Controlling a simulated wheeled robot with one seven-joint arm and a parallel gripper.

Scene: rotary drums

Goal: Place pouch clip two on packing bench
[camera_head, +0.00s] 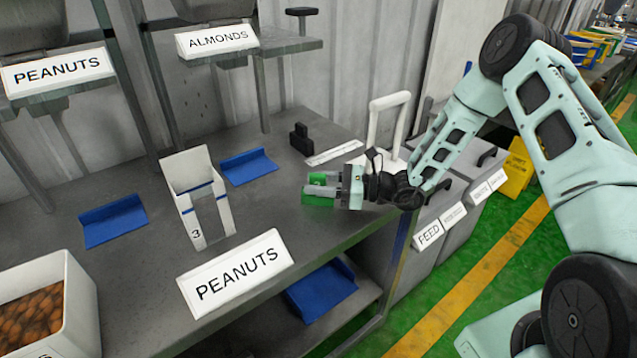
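My gripper (322,189) is at the end of my arm, over the right part of the grey bench (265,207). Its fingers point left, and green parts show at the fingertips. I cannot tell whether these are finger pads or a held thing, nor whether the fingers are open. No part is clearly readable as pouch clip two. A small black stepped object (301,138) stands at the bench's back, beside a white label strip (335,152); I cannot tell if it is a clip.
A white holder (196,190) marked 3 stands on the bench between two blue angled pieces (113,221) (248,167). A PEANUTS sign (237,272) is at the front edge. A white bin (80,310) of nuts is front left. FEED bins (430,234) stand right.

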